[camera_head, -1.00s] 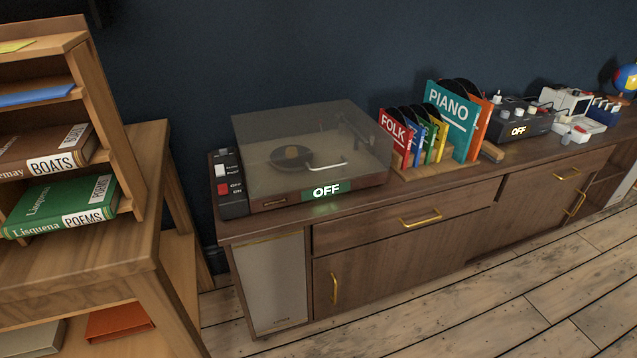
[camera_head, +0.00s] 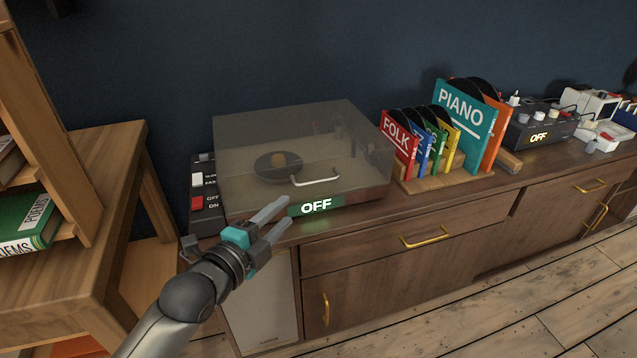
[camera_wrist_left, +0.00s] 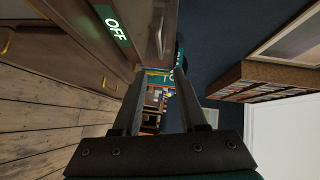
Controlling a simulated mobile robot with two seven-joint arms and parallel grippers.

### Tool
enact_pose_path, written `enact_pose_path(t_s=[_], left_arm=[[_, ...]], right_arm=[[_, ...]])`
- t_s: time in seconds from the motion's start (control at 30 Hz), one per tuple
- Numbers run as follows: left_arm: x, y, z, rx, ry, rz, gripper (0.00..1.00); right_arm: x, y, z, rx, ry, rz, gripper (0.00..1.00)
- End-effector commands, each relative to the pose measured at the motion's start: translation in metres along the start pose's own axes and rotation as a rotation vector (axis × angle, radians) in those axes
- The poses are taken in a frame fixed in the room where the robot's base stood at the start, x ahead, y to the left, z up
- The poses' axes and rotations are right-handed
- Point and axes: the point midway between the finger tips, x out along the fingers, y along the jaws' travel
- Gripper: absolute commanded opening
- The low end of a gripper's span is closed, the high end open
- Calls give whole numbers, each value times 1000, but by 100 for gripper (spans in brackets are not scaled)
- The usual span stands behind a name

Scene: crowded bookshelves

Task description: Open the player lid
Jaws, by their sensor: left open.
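The record player (camera_head: 250,208) stands on the left end of the wooden cabinet, its see-through lid (camera_head: 240,160) closed over the platter. A pale metal handle (camera_head: 316,179) is on the lid's front; it also shows in the left wrist view (camera_wrist_left: 159,36). A green-lit "OFF" sign (camera_head: 316,205) is on the player's front. My left gripper (camera_head: 286,213) is open and empty, its fingers pointing toward the player's front edge, short of the handle and apart from it. My right gripper is not in view.
Record sleeves (camera_head: 440,135) in a wooden rack stand just right of the player. A switch box (camera_head: 206,195) is at its left. A wooden shelf unit (camera_head: 95,190) stands at the left. The floor (camera_head: 480,310) in front is clear.

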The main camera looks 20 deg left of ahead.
Motion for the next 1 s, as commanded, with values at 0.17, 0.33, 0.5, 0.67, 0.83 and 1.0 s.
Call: enact_pose_path(t_s=[0.17,0.33,0.5,0.67,0.83,1.0], left_arm=[[16,0,0,-2,0,-4,42],[39,1,0,-3,0,-4,42],[61,2,0,-3,-1,-2,42],[81,1,0,-4,1,-2,42],[101,1,0,-4,1,-2,42],[120,1,0,-4,0,-2,42]], right_arm=[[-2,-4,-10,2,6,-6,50],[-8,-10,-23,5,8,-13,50],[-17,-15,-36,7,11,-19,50],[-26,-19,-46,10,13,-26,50],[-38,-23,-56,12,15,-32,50],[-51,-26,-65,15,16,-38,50]])
